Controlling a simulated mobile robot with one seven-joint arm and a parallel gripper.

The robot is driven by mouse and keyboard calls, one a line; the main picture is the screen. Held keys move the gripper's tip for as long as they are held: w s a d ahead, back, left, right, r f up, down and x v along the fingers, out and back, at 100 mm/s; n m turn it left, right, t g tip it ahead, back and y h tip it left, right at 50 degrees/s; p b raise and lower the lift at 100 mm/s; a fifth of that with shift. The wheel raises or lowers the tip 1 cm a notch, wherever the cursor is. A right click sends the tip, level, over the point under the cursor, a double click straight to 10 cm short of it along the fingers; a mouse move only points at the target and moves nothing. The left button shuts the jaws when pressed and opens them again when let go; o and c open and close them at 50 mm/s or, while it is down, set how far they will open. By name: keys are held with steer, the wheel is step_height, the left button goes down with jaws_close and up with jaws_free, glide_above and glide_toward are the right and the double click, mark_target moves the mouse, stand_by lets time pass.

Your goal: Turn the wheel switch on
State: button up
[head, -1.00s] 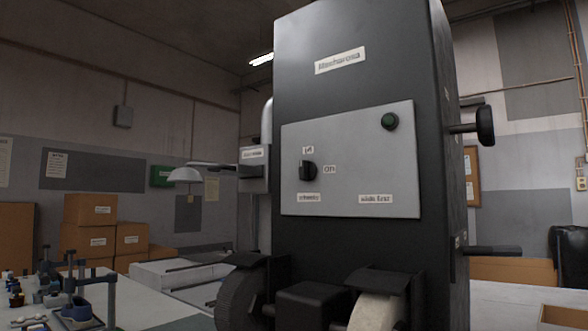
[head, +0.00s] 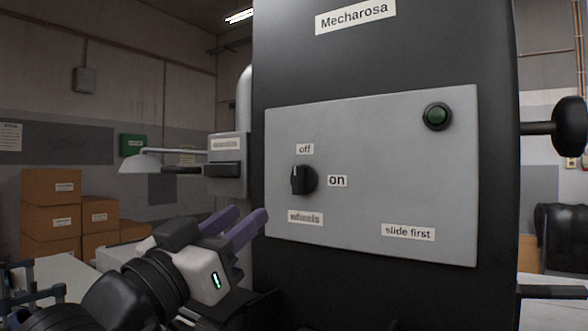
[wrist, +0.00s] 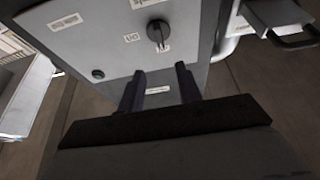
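The wheel switch (head: 304,179) is a black round knob on a grey panel (head: 370,150), with an "off" label (head: 305,149) above it, an "on" label (head: 337,181) to its right and a "wheels" label (head: 305,218) below. Its white mark points up, toward "off". My gripper (head: 247,214) has two purple fingers, spread apart and empty, to the lower left of the knob in the head view. In the wrist view the knob (wrist: 158,33) shows beyond the fingertips (wrist: 158,72), apart from them.
A green round button (head: 437,116) sits at the panel's upper right, above a "slide first" label (head: 408,232). A black handle (head: 568,126) sticks out on the machine's right.

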mark_target(295, 174)
steer(key=p+x, duration=0.5)
steer(key=x, duration=0.7)
steer(key=shift+r, duration=0.1)
steer(key=shift+w+d+r, duration=0.1)
steer(key=shift+w+d, duration=0.15)
steer(key=shift+w, duration=0.15)
jaws_close()
